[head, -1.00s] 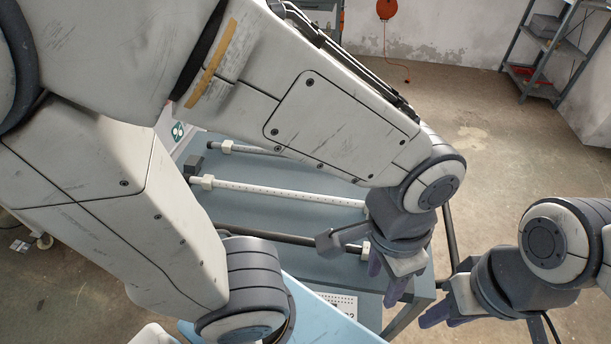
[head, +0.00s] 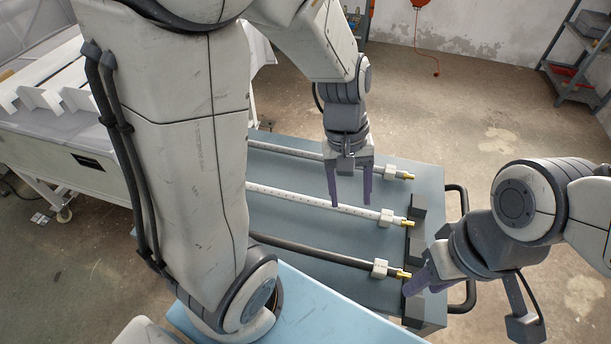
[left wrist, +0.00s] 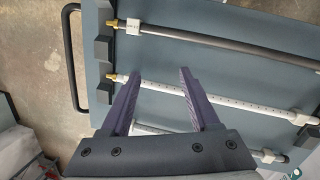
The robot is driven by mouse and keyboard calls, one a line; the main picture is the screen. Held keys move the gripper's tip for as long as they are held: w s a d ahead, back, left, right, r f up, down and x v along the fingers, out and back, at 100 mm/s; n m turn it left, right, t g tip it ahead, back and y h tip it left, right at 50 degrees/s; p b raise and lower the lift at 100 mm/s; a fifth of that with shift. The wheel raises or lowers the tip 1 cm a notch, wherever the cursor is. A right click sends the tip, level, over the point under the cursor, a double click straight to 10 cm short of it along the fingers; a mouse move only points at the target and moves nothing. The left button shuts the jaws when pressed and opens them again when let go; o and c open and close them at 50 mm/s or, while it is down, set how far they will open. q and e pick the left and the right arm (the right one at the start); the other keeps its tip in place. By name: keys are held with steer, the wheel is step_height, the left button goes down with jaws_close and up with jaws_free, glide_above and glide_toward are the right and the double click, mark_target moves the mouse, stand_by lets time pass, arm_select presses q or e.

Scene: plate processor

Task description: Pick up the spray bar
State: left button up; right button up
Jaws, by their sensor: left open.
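Three long bars lie side by side on a blue-grey cart top. The middle white spray bar (head: 290,197) has a row of small holes, a white collar and a brass tip. A far white bar (head: 286,149) and a near dark bar (head: 312,253) lie on either side. My left gripper (head: 350,200) points down at the middle bar, open and empty, and hides part of the far bar. In the left wrist view, the middle bar (left wrist: 235,99) passes behind the parted fingers (left wrist: 160,74); contact cannot be told. My right gripper (head: 425,278) is near the cart's right end; its jaw opening is unclear.
A light-blue surface (head: 318,308) is in front. A white machine table (head: 85,160) stands left. Open floor lies beyond the cart.

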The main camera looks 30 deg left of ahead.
arm_select(q)
steer(key=w+a+f+n+h, duration=0.1)
steer(key=w+a+f+n, duration=0.25)
steer(key=a+n, duration=0.45)
steer(key=n+t, duration=0.2)
steer(key=n, duration=0.5)
glide_toward(296, 195)
steer(key=f, duration=0.1)
steer(key=w+f+h, duration=0.1)
steer(key=f, duration=0.1)
steer(key=shift+f+p, duration=0.2)
steer(key=shift+p, duration=0.1)
steer(key=shift+s+d+x, duration=0.15)
steer(key=shift+x, duration=1.4)
steer(key=shift+s+d+x, duration=0.1)
steer(key=shift+s+x, duration=0.05)
steer(key=shift+x, duration=1.35)
steer(key=shift+r, duration=0.1)
jaws_close()
